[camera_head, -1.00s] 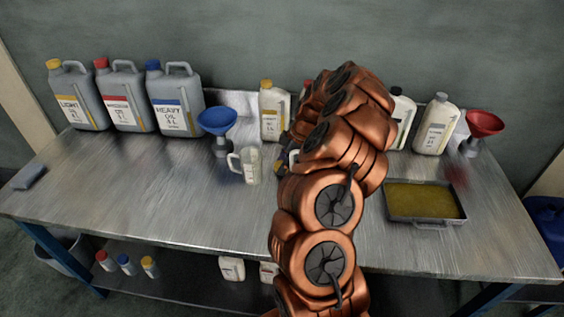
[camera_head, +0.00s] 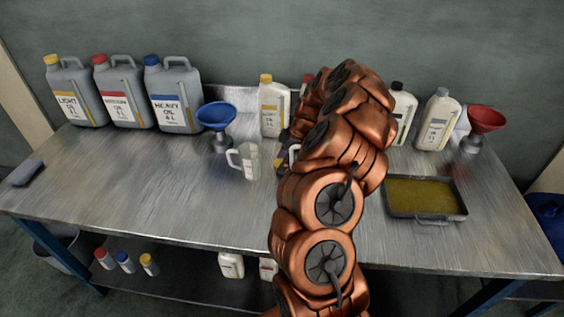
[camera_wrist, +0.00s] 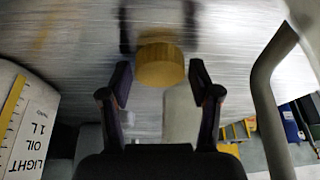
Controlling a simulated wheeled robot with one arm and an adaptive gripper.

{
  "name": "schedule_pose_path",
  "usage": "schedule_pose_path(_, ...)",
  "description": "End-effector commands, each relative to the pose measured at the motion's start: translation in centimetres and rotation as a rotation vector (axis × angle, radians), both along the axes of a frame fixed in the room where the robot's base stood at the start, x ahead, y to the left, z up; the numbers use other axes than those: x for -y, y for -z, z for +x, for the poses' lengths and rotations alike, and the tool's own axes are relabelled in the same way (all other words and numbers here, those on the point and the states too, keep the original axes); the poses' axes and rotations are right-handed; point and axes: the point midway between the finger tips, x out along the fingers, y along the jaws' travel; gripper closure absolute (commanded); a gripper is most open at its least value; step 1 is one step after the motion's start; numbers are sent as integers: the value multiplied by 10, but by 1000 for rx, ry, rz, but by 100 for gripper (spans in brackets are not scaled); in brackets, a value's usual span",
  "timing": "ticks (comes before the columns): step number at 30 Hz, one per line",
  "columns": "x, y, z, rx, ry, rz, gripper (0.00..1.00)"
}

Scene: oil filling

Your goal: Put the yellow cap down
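The yellow cap (camera_wrist: 160,65) is in the middle of the wrist view, close to the brushed metal table top (camera_head: 150,190). My gripper (camera_wrist: 160,78) has its two dark fingers apart on either side of the cap, with a narrow gap showing on each side. I cannot tell for sure whether the cap rests fully on the table. In the head view my copper arm hides most of the gripper and the cap.
A light oil bottle (camera_wrist: 25,125) is close on the left of the wrist view. A clear measuring jug (camera_head: 250,162) and blue funnel (camera_head: 217,117) stand left of my arm. Larger oil cans (camera_head: 174,95) stand behind. A tray (camera_head: 425,197) lies to the right.

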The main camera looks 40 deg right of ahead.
Motion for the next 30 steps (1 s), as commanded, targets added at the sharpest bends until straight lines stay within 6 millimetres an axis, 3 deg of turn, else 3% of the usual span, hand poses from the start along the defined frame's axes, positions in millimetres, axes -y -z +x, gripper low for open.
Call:
schedule_pose_path(3, 0, 0, 0, 0, 0, 0, 24)
schedule_pose_path(13, 0, -1, 0, 0, 0, 0, 24)
schedule_pose_path(22, 3, -15, -1, 3, 2, -2, 24)
schedule_pose_path(30, 17, -59, -13, 6, 1, -4, 24)
